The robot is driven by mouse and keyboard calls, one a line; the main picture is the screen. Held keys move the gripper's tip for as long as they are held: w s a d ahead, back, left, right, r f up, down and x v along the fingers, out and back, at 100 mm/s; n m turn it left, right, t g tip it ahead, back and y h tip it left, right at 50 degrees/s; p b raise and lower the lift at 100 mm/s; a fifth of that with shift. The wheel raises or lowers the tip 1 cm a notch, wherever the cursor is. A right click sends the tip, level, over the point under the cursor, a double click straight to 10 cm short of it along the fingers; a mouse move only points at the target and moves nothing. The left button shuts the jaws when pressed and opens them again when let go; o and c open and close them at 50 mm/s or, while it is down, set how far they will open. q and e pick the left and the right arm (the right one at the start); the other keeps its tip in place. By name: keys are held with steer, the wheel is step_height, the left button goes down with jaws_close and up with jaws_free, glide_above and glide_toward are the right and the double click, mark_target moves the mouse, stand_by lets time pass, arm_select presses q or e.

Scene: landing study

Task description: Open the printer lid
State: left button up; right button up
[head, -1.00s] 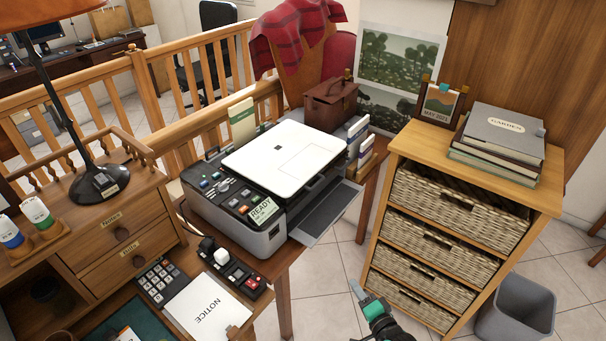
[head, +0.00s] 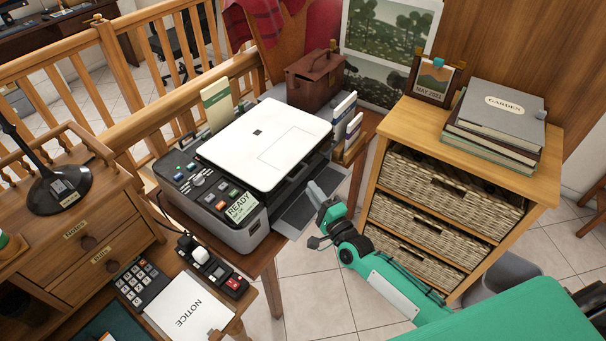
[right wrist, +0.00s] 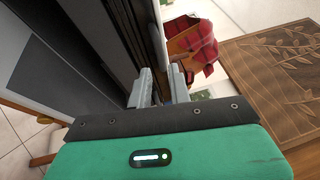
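The printer (head: 225,205) stands on a wooden desk, with its flat white lid (head: 262,140) lying closed on top. My right gripper (head: 316,190) is beside the printer's right side, above or near the dark paper tray (head: 300,212). In the right wrist view my right gripper (right wrist: 160,88) has its two grey fingers apart. The lid's thin pale edge (right wrist: 159,42) runs in line with the gap between them; I cannot tell whether it lies between the fingertips or beyond them. No contact is clear. My left gripper is not in view.
A wicker-drawer cabinet (head: 390,150) stands close on the right, with books (head: 495,125) on top. A brown box (head: 312,82) and small folders (head: 345,122) stand behind the printer.

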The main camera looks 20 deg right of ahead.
steer(key=p+x, duration=0.1)
steer(key=x, duration=0.4)
steer(key=shift+w+a+r, duration=0.1)
steer(key=shift+w+a, duration=0.05)
steer(key=shift+w, duration=0.2)
jaws_close()
